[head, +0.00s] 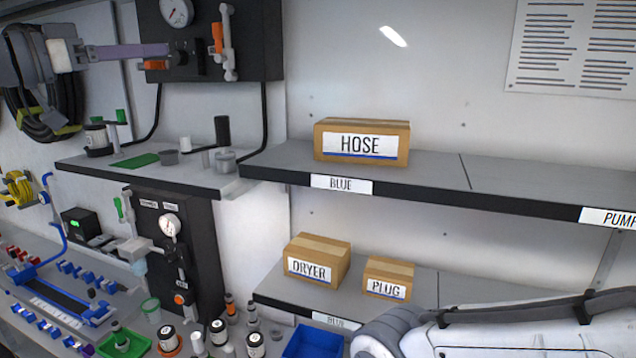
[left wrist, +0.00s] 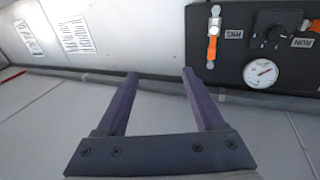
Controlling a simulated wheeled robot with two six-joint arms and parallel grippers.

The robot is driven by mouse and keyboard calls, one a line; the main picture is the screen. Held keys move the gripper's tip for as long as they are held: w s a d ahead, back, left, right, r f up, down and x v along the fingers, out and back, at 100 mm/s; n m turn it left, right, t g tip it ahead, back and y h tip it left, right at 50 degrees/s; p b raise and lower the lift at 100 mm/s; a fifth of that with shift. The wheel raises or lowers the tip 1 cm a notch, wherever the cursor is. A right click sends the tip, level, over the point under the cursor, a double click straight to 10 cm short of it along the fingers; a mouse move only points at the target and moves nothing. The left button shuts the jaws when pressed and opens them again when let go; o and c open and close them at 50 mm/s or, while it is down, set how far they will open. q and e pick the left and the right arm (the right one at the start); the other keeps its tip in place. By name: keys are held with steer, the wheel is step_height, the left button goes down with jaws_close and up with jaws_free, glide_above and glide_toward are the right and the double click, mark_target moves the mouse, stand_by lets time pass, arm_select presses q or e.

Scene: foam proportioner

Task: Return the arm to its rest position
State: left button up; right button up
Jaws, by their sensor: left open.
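My left gripper (head: 160,50) reaches in from the upper left in the head view, its purple fingers seen side-on in front of or near the dark gauge panel (head: 262,62). In the left wrist view my left gripper (left wrist: 159,72) shows two purple fingers spread apart with nothing between them. The dark panel (left wrist: 240,48) with a round gauge and an orange-handled valve lies to the right of the fingers there. I cannot tell the exact gap to it. My right gripper is not in view.
Boxes labelled HOSE (head: 361,142), DRYER (head: 318,260) and PLUG (head: 388,279) sit on shelves right of the panel. Cups and dark cylinders stand on the ledge (head: 190,180) below the gripper. A cable coil (head: 42,110) hangs at left. Bottles and blue fittings crowd the lower bench.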

arm_select(q)
steer(key=w+d+f+n+t+y, duration=0.4)
steer(key=w+d+n+t+y, duration=0.15)
steer(key=w+d, duration=0.35)
steer(key=s+d+f+n+g+y, duration=0.1)
steer(key=d+f+n+g+y, duration=0.4)
steer(key=f, duration=0.7)
steer(key=s+d+f+m+g, duration=0.3)
steer(key=s+d+f+g, duration=0.15)
steer(key=s+f, duration=0.6)
steer(key=s+d+f+m+g, duration=0.4)
steer(key=s+f, duration=0.4)
steer(key=f, duration=0.5)
steer(key=s+f+m+g, duration=0.1)
steer(key=s+f+g, duration=0.25)
steer(key=s, duration=0.55)
steer(key=s+f+m+g, duration=0.1)
steer(key=s+f+g, duration=0.3)
steer(key=s, duration=0.6)
step_height(320, 180, down, 21)
steer(key=t+b, duration=0.1)
steer(key=b, duration=1.9)
steer(key=shift+d+y, duration=0.15)
steer(key=shift+y, duration=0.3)
steer(key=shift+r, duration=0.1)
